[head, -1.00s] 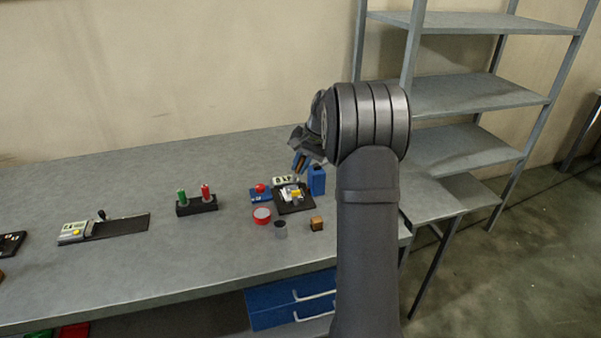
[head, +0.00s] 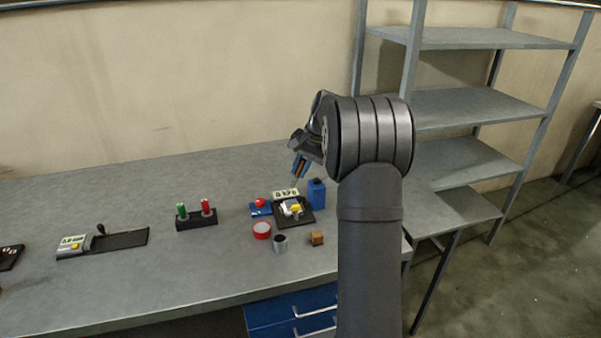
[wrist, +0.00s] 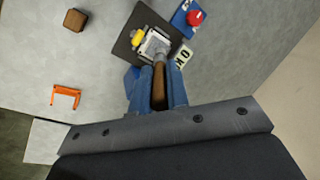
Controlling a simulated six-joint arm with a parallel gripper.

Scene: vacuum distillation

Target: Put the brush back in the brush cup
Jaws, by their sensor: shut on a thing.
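My gripper (head: 300,166) has blue fingers and is shut on the brush. The brush's brown handle (wrist: 158,88) shows between the fingers in the wrist view. Its lower end lies over the dark plate in that view, and I cannot make out its bristles clearly. In the head view the gripper is in the air above the back of the dark plate and near the blue bottle. A small grey cup (head: 280,244) with a dark opening, which looks like the brush cup, stands upright on the table in front of the plate, apart from the gripper. I do not see it in the wrist view.
A dark plate with a device (head: 305,219), a blue bottle (head: 317,194), a red-button box (head: 260,206), a red tin (head: 262,230) and a wooden block (head: 316,238) crowd around the cup. An orange bracket (wrist: 66,95) lies to the left.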

